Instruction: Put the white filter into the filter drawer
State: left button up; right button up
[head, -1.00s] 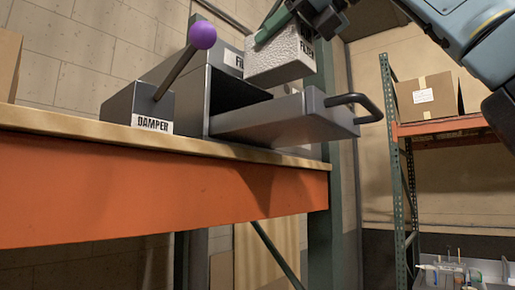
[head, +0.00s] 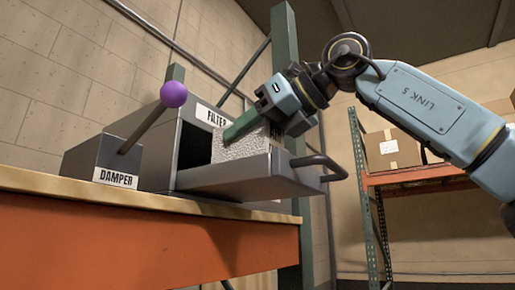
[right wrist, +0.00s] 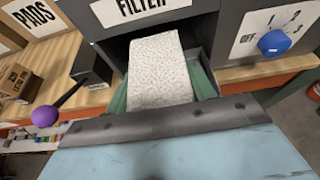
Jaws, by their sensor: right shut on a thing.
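The white filter (head: 246,147) is a textured white block. In the head view its lower part is hidden behind the side wall of the open grey filter drawer (head: 235,180), so it stands at least partly inside; whether it touches the bottom is hidden. My right gripper (head: 243,127) is shut on the filter from above, a green finger along its near side. In the right wrist view the filter (right wrist: 157,72) sits between both green fingers, in front of the dark opening under the FILTER label. My left gripper is not in view.
The drawer's dark handle (head: 322,165) sticks out to the right. A DAMPER box (head: 92,165) with a purple-knobbed lever (head: 174,94) stands to the left. A blue dial (right wrist: 273,43) is beside the opening in the right wrist view. Shelving with a carton (head: 390,148) stands behind.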

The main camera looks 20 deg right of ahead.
notch_tip(320, 180, down, 2)
jog(key=shift+w+d+f, duration=0.1)
jog(key=shift+d+f, duration=0.05)
jog(key=shift+f, duration=0.1)
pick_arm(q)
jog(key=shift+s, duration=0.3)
pick_arm(e)
jog(key=shift+f, duration=0.1)
jog(key=o, duration=1)
pick_arm(q)
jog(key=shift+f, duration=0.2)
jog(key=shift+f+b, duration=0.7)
jog(key=shift+b, duration=0.15)
pick_arm(e)
jog(key=v, duration=1.2)
